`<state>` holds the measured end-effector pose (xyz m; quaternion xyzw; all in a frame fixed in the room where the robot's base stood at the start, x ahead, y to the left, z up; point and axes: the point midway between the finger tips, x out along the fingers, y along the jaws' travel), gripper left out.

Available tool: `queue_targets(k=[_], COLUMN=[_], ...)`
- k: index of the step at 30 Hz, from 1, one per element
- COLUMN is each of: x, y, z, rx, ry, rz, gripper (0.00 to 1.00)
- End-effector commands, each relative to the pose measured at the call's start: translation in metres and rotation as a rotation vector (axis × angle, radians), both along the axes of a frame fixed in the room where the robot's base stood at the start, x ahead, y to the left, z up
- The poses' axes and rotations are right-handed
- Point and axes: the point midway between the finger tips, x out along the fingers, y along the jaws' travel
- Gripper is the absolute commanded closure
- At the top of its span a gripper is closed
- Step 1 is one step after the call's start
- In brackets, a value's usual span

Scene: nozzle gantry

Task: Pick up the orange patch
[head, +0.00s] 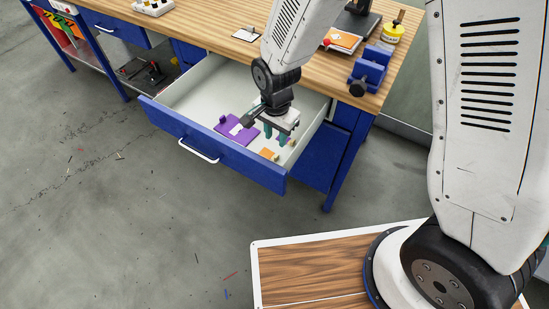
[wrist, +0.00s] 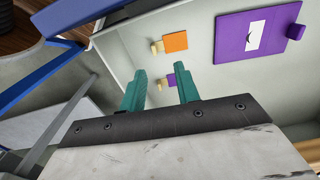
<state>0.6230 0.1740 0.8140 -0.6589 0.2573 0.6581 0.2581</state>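The orange patch (head: 268,153) is a small flat square on the floor of the open drawer, with a pale wooden peg beside it. In the wrist view the orange patch (wrist: 175,43) lies beyond my fingertips. My gripper (wrist: 160,74) has two teal fingers, spread apart with nothing held between them. In the head view my gripper (head: 275,136) points down into the drawer, near the orange patch and apart from it. A small purple patch (wrist: 172,81) shows behind the gap between the fingers, partly hidden by one finger.
A larger purple piece (head: 236,134) with a white label lies left of my gripper in the drawer (head: 215,150). The drawer's blue front and pale walls surround the work area. A blue vise (head: 368,70), a yellow jar (head: 392,33) and an orange-topped item (head: 343,41) stand on the bench.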

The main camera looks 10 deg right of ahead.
Motion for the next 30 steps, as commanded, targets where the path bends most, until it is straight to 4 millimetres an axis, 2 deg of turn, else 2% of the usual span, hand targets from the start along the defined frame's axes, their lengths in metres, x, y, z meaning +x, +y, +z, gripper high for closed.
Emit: queue_targets(k=[15,18,25,28,29,30], x=[-0.009,-0.009,-0.008,-0.008,-0.008,-0.008], y=[-0.004,-0.004,-0.004,-0.004,-0.004,-0.004], z=[-0.066,-0.072,-0.072,-0.072,-0.072,-0.072], rx=[-0.002,-0.002,0.000,0.000,0.000,0.000], ry=[0.003,0.003,0.001,0.001,0.001,0.001], rz=[0.004,0.005,0.005,0.005,0.005,0.005], gripper=[0.68,0.68,0.68,0.96,1.00,1.00])
